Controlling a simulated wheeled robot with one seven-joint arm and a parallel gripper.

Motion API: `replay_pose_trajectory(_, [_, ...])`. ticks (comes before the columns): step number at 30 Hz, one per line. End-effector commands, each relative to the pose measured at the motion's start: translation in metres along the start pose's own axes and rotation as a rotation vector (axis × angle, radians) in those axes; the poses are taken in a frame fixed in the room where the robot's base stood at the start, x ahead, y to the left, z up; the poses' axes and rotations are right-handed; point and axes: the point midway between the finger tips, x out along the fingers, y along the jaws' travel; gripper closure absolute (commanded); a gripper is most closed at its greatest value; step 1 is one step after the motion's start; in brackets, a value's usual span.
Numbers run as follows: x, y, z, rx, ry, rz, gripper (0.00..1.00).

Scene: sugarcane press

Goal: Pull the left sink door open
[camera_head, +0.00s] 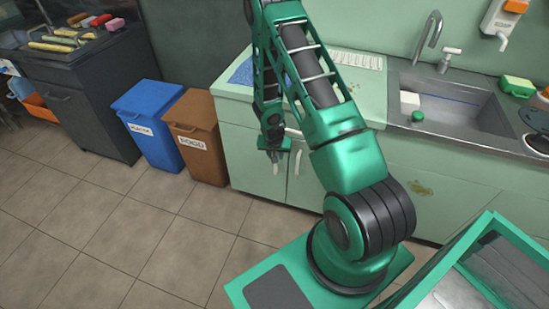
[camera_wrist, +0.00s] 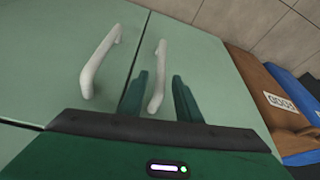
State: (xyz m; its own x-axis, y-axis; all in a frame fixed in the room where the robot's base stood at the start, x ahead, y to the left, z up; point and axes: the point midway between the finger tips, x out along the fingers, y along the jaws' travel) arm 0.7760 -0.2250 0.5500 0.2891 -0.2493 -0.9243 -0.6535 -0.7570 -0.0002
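The left sink door (camera_head: 245,160) is a pale green cabinet panel beside the brown bin. It looks shut, and it also shows in the wrist view (camera_wrist: 195,60), on the bin side. Its white bar handle (camera_wrist: 157,85) appears between the two fingers of my gripper (camera_wrist: 160,76). The fingers are apart, one on each side of the handle; I cannot tell whether they touch it. The neighbouring door's white handle (camera_wrist: 100,62) is to the left in the wrist view.
A brown bin (camera_head: 196,140) and a blue bin (camera_head: 150,125) stand left of the cabinet. The sink (camera_head: 460,110) and tap (camera_head: 430,35) are above right. Tiled floor (camera_head: 150,235) in front of the bins is clear. A green-framed box (camera_head: 480,262) is at lower right.

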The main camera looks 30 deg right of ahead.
Motion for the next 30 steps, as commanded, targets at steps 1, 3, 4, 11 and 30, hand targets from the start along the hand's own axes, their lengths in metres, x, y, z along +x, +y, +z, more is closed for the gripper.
replay_pose_trajectory(1, [0.007, 0.000, 0.000, 0.000, -0.001, 0.001, 0.69])
replay_pose_trajectory(3, [0.014, 0.000, 0.000, 0.000, 0.000, 0.000, 0.69])
replay_pose_trajectory(4, [0.016, 0.000, 0.000, 0.000, -0.001, 0.000, 0.69])
replay_pose_trajectory(11, [0.024, -0.001, 0.000, -0.001, 0.001, -0.001, 0.69])
replay_pose_trajectory(30, [0.023, 0.001, 0.001, 0.010, 0.000, 0.004, 1.00])
